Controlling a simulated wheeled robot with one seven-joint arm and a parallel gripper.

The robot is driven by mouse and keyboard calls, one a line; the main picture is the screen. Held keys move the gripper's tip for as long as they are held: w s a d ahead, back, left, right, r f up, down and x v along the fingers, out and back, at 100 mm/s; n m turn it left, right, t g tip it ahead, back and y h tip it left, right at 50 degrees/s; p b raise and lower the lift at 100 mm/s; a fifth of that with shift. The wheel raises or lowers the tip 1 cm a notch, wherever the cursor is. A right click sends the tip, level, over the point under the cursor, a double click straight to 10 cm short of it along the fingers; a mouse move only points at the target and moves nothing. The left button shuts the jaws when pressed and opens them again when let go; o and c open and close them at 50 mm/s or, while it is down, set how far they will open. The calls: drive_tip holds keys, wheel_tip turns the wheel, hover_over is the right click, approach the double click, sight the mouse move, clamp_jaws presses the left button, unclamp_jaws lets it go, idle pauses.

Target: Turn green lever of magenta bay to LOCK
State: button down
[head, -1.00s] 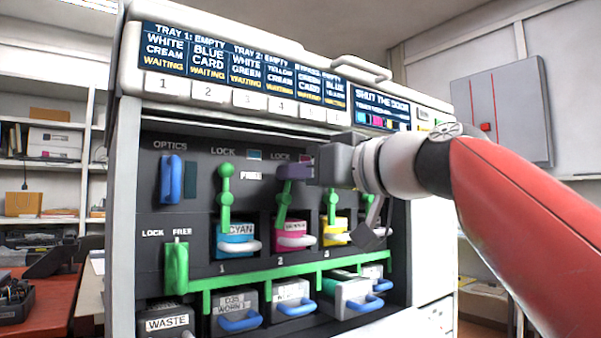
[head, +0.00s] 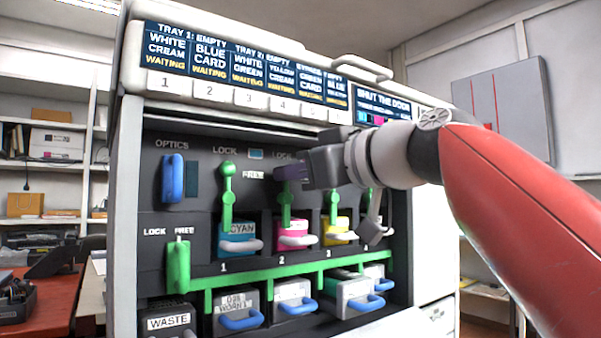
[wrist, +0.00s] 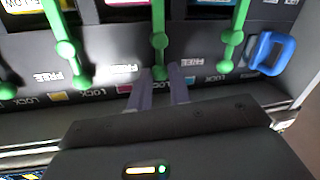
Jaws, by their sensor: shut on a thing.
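The magenta cartridge (head: 294,232) sits in bay 2. Its green lever (head: 287,211) stands close to upright above it. In the wrist view this lever (wrist: 159,42) runs down from the top, with its knob between my two finger pads. My gripper (head: 284,173) is shut on the knob end, which it hides in the head view. The LOCK print (head: 282,155) for this bay is partly covered by my gripper. A FREE print (wrist: 119,70) lies left of the lever in the wrist view.
The cyan bay's green lever (head: 227,190) stands upright to the left. The yellow bay's lever (head: 333,207) is close on the right, below my wrist. A blue OPTICS handle (head: 172,178) is at far left. A green bar (head: 285,268) runs below the bays.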

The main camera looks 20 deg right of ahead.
drive_tip(key=c, duration=1.6)
unclamp_jaws()
drive_tip(key=v, duration=0.7)
drive_tip(key=shift+s+d, duration=0.2)
drive_tip(key=shift+s, duration=0.15)
